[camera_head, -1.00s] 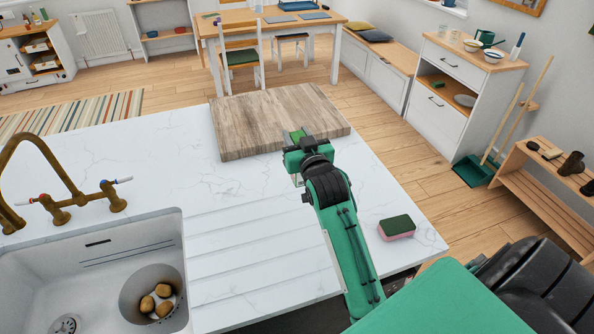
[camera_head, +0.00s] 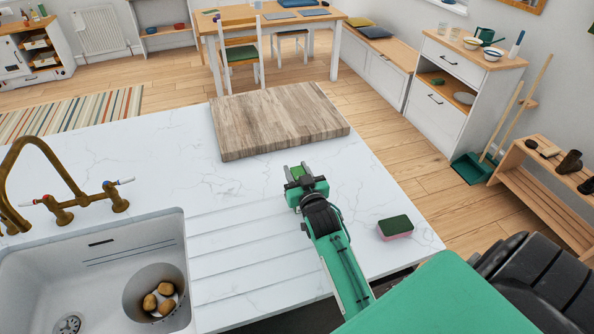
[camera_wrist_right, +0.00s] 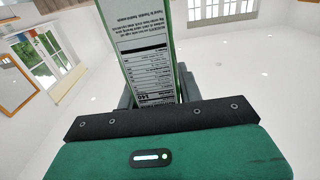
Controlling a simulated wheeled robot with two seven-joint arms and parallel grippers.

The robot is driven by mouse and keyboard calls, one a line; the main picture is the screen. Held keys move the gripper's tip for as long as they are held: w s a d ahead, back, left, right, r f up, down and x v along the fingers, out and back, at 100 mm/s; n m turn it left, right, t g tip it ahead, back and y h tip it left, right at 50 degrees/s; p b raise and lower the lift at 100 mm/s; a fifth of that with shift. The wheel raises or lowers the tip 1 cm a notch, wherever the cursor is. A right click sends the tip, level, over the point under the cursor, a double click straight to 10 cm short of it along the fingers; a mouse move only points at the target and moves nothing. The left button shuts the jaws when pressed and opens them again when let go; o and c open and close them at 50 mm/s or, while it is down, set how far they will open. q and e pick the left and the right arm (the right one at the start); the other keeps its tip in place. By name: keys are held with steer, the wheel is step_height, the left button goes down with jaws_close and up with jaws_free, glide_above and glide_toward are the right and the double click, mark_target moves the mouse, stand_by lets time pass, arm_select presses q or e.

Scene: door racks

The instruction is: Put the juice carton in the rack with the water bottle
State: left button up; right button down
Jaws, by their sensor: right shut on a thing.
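My right gripper (camera_head: 298,174) is shut on the juice carton (camera_head: 297,171), a green and white carton between its fingers. It is over the white worktop, in front of the wooden chopping board; how high above the top I cannot tell. In the right wrist view the carton (camera_wrist_right: 150,50) shows a white side panel with printed text and green edges, sticking out from the gripper (camera_wrist_right: 155,100). My left gripper is not in view. I see neither the water bottle nor a door rack.
The chopping board (camera_head: 275,120) lies behind the gripper on the worktop (camera_head: 150,165). A green and pink sponge (camera_head: 395,227) lies to its right. A sink (camera_head: 60,270) with a pot of potatoes (camera_head: 158,300) and a brass tap (camera_head: 60,215) is at the left.

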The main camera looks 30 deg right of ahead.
steer(key=shift+f, duration=0.1)
steer(key=c, duration=1.2)
jaws_free()
steer(key=shift+o, duration=1.4)
